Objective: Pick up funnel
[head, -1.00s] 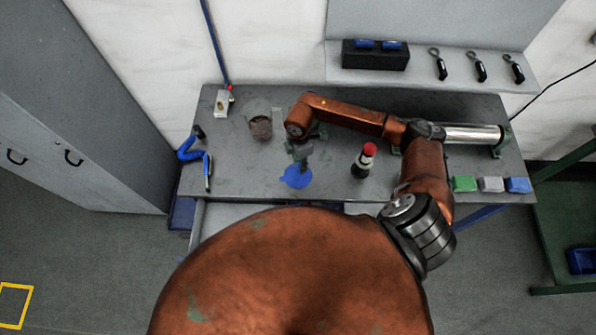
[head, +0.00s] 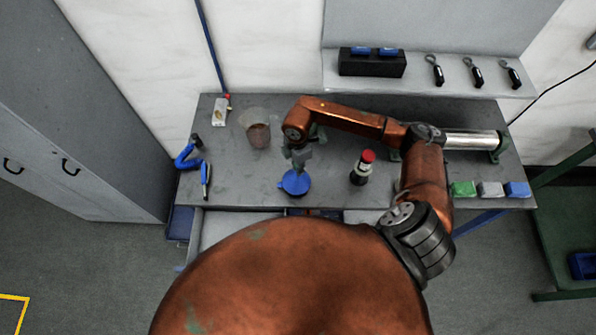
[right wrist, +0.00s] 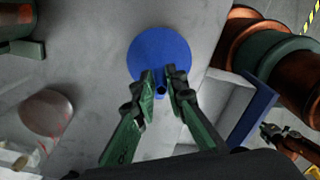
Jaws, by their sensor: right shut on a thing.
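The blue funnel (head: 295,184) is at the front middle of the grey workbench, its round wide part showing. My right gripper (head: 297,164) is directly at it, with its arm coming in from the right. In the right wrist view the funnel (right wrist: 160,48) shows as a blue disc, and the green and black fingers of my right gripper (right wrist: 163,88) are shut on its near edge, around a small dark-ended part. Whether the funnel touches the bench cannot be told. My left gripper does not show in the head view; a dark, jointed end that may be it (right wrist: 268,132) shows at the right wrist view's lower right.
A red-capped dark bottle (head: 362,168) stands right of the funnel. A clear beaker with brown contents (head: 258,132) stands behind left. A blue-handled tool (head: 187,156) lies at the left. Coloured blocks (head: 490,189) line the right front. An open drawer (head: 226,222) juts out in front.

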